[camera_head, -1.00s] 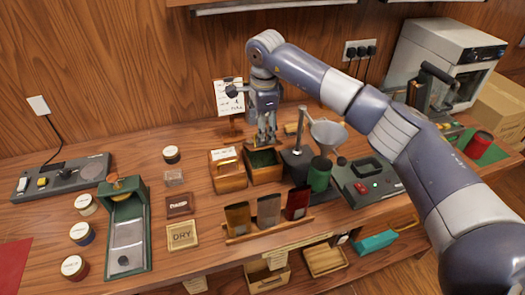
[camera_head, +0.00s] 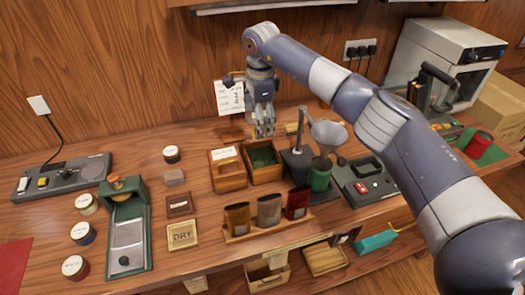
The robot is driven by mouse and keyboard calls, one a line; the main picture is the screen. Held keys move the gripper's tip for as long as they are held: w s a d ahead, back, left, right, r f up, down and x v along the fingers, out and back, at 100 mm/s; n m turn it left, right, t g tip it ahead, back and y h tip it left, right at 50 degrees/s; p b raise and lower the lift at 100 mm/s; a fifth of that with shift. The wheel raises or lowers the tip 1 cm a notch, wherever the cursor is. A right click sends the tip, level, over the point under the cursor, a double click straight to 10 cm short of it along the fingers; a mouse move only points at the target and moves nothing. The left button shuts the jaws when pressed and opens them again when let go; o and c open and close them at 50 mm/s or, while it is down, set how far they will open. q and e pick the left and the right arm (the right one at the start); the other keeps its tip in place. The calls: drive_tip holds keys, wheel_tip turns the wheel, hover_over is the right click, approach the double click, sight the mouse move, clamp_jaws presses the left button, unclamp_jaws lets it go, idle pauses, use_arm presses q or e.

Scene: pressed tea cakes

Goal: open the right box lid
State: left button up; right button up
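The right box (camera_head: 265,176) is a small wooden box beside the left box (camera_head: 228,180). Its top is open and dark green loose contents (camera_head: 263,156) show inside. My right gripper (camera_head: 264,134) points down just above and behind the back edge of the right box. Its fingers look parted, with nothing visible between them. Where the right box's lid rests is hard to make out behind the gripper. My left gripper is not in view.
A funnel stand (camera_head: 300,158) and a green canister (camera_head: 320,180) stand close to the right of the box. A rack of pouches (camera_head: 268,210) stands in front. A paper card (camera_head: 230,97) leans at the wall behind. The table further left of the boxes holds small jars and blocks.

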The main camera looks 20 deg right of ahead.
drive_tip(key=shift+w+r, duration=0.25)
drive_tip(key=shift+o, duration=0.5)
drive_tip(key=shift+w+r, duration=0.1)
drive_tip(key=shift+w, duration=0.35)
drive_tip(key=shift+o, duration=1.2)
drive_tip(key=shift+w, duration=0.65)
drive_tip(key=shift+o, duration=0.3)
drive_tip(key=shift+w+r+p, duration=0.1)
drive_tip(key=shift+w+p, duration=0.2)
drive_tip(key=shift+w, duration=0.35)
